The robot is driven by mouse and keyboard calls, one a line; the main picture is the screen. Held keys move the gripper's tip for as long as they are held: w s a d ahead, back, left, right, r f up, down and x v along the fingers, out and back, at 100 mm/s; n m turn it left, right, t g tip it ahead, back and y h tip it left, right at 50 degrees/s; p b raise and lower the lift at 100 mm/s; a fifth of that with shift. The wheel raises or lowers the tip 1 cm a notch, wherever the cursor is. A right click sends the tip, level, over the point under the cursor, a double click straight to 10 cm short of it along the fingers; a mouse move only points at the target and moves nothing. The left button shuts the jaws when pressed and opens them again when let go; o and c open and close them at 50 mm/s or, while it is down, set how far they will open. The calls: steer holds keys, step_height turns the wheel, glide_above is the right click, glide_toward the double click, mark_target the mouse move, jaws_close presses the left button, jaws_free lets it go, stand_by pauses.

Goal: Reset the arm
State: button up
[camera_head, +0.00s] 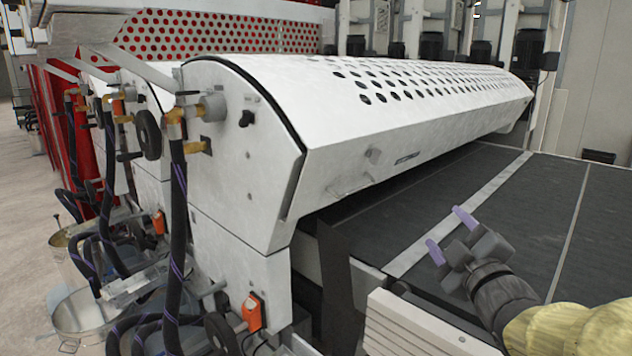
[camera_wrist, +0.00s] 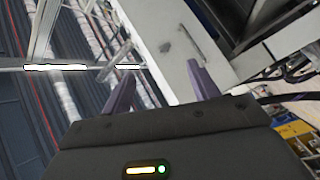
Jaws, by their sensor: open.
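My gripper (camera_head: 450,235) is in the head view at the lower right, above the dark conveyor belt. Its two purple fingertips are spread apart with nothing between them. The wrist view also shows my gripper (camera_wrist: 160,90), its purple fingers apart and empty. The roller coater (camera_head: 400,115) has a white perforated curved cover and stands to the left of and behind my gripper. My gripper appears apart from the cover.
The dark conveyor belt (camera_head: 565,200) with light strips runs under the cover. A white slatted panel (camera_head: 415,325) sits at the near belt edge. Hoses (camera_head: 178,230) and metal buckets (camera_head: 80,315) crowd the lower left. Open floor (camera_head: 25,240) shows at far left.

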step_height(320, 180, down, 10)
steer(key=m+g+h, duration=0.3)
steer(key=m+g, duration=0.1)
steer(key=m, duration=0.1)
steer(key=s+a+f+m+g+y, duration=0.1)
steer(key=s+a+f+m+g, duration=0.4)
steer(key=s+f, duration=0.4)
steer(key=s+a+f+m+g, duration=0.3)
steer(key=s+f+g, duration=0.35)
steer(key=f, duration=0.45)
step_height(320, 180, down, 9)
steer(key=b, duration=1)
step_height(320, 180, up, 31)
steer(key=p, duration=3.1)
steer(key=shift+w+g, duration=0.35)
steer(key=shift+w, duration=0.05)
steer(key=shift+d, duration=0.1)
